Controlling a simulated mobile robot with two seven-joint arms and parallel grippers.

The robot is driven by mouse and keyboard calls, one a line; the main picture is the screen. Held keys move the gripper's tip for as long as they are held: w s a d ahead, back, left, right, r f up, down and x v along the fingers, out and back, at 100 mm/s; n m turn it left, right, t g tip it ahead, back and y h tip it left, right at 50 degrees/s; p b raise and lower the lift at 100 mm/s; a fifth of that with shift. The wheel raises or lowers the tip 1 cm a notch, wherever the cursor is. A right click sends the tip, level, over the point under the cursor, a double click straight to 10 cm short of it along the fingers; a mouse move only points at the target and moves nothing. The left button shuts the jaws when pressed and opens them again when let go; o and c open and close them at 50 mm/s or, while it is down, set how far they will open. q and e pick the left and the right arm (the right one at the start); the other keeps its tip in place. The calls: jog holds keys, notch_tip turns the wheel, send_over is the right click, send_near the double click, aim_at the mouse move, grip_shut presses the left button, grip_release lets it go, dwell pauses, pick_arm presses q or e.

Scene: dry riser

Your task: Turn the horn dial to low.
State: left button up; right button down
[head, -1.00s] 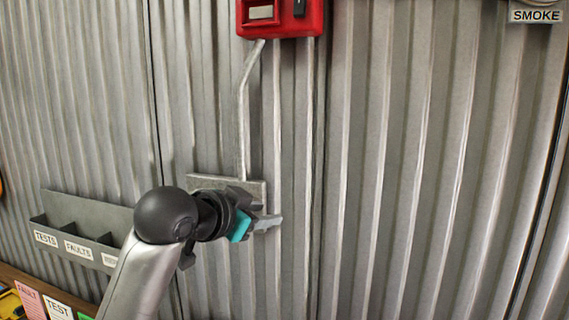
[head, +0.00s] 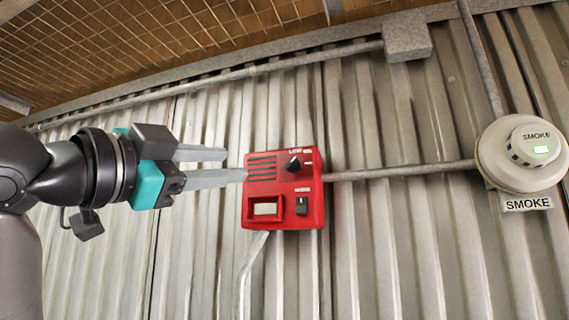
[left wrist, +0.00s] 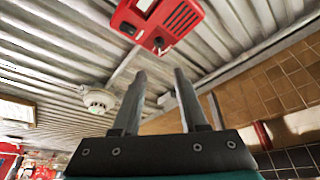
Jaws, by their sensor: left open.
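The red horn box (head: 258,216) is fixed to the corrugated wall. Its black dial (head: 293,164) sits at the upper right of the face, beside a grille, under small white labels too small to read surely. I cannot tell the dial's setting. The dial also shows in the left wrist view (left wrist: 159,46), beyond the fingertips. My left gripper (head: 236,165) is open and empty, left of the dial in the head view; one finger overlaps the box's left edge in the picture. It also shows in the left wrist view (left wrist: 160,74). My right gripper is out of view.
A black switch (head: 302,205) and a pale window (head: 265,209) are low on the box. A conduit (head: 400,172) runs right to a round smoke detector (head: 525,150). A grey junction box (head: 407,38) is above. The wall below right is clear.

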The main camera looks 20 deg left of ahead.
aim_at(289, 164)
pick_arm(q)
jog(key=p+x, duration=0.5)
jog(key=x, duration=0.9)
jog(key=shift+w+d+p, duration=0.15)
jog(key=shift+w+p, duration=0.15)
jog(key=shift+w, duration=0.05)
grip_shut()
